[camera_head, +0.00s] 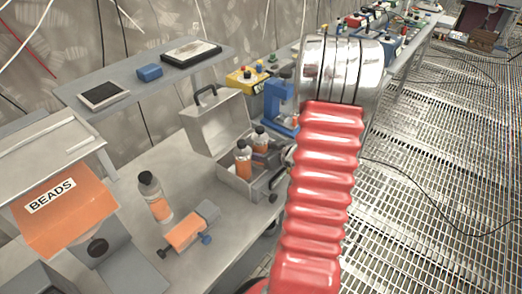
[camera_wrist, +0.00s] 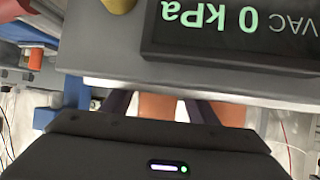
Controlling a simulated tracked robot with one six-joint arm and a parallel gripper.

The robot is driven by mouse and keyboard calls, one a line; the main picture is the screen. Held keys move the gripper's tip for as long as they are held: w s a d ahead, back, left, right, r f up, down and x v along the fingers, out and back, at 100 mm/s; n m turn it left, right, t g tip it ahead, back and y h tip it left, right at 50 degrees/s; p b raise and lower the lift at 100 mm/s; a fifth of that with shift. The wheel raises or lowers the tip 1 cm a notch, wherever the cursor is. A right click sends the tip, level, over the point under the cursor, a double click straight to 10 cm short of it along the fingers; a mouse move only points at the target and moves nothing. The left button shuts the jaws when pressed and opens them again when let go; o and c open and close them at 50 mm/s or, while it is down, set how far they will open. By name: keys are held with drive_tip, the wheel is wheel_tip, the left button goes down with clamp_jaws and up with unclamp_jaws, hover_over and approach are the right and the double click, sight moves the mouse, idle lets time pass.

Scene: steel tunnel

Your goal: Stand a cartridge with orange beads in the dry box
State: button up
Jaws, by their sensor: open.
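The dry box (camera_head: 232,184) is a small grey case on the bench with its lid (camera_head: 212,122) open. Two dark-capped cartridges with orange beads stand upright in it, a nearer one (camera_head: 243,165) and a farther one (camera_head: 260,143). Another dark-capped bottle with an orange band (camera_head: 155,200) stands on the bench at left. My gripper (camera_head: 268,159) is at the box's right side, close to the cartridges. In the wrist view its fingers are apart, with an orange surface (camera_wrist: 158,106) visible between them; contact cannot be told.
An orange bin marked BEADS (camera_head: 65,212) stands at left. An orange and grey clamp-like device (camera_head: 188,232) lies on the bench in front. A blue press-like device (camera_head: 282,108) and a yellow box (camera_head: 245,80) stand behind the dry box. A shelf (camera_head: 130,108) overhangs the back.

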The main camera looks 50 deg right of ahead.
sight(266, 140)
drive_tip(key=v, duration=1.2)
drive_tip(key=shift+a, duration=0.1)
idle(0.5)
drive_tip(key=shift+g+h, duration=0.4)
drive_tip(key=shift+h, duration=0.5)
drive_tip(key=w+r, duration=0.3)
drive_tip(key=shift+w+r, duration=0.1)
drive_tip(key=shift+w, duration=0.1)
drive_tip(key=w+a+r+g+h, duration=0.3)
drive_tip(key=w+a+r, duration=0.1)
drive_tip(key=a+r, duration=0.6)
drive_tip(key=s+a+g+y, duration=0.1)
drive_tip(key=s+a, duration=0.3)
drive_tip(key=a, duration=0.5)
drive_tip(key=s+a+r+g+y, duration=0.1)
drive_tip(key=s+a+y, duration=0.2)
drive_tip(key=a, duration=0.6)
drive_tip(key=s+a+n+y, duration=0.1)
drive_tip(key=s+a+y, duration=0.1)
drive_tip(key=s+a, duration=0.4)
drive_tip(key=a, duration=0.3)
drive_tip(key=shift+r+g, duration=0.4)
